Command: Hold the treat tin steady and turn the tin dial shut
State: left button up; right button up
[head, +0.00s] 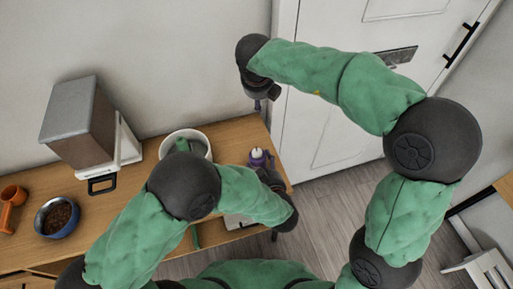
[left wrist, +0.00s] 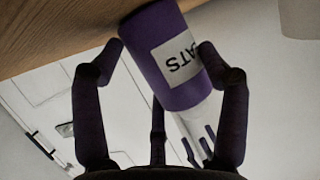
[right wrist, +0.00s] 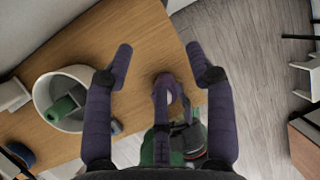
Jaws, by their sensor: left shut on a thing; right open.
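The treat tin (left wrist: 178,55) is purple with a white label ending in "ATS". In the head view the tin (head: 258,158) stands near the right end of the wooden top, with a pale piece on its upper end that may be the dial. My left gripper (left wrist: 163,50) is shut on the tin, fingers on either side. My right gripper (head: 262,102) is open and empty, above and beyond the tin. In the right wrist view the tin (right wrist: 171,95) lies between and below the open fingers, partly hidden by the middle one. The dial's setting cannot be made out.
A white pot (head: 198,136) with a green thing inside stands left of the tin. Farther left are a grey-brown dispenser (head: 80,125), a blue bowl of kibble (head: 57,216) and an orange scoop (head: 10,207). The wooden top (head: 232,134) ends just right of the tin.

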aim_at(257, 151)
jog(key=s+a+f+g, duration=0.2)
jog(key=s+g, duration=0.2)
jog(key=s, duration=0.5)
jog(key=shift+g, duration=0.3)
jog(key=f, duration=0.7)
jog(key=d+f, duration=0.1)
jog(key=f, duration=0.3)
jog(key=shift+f, duration=0.25)
grip_shut()
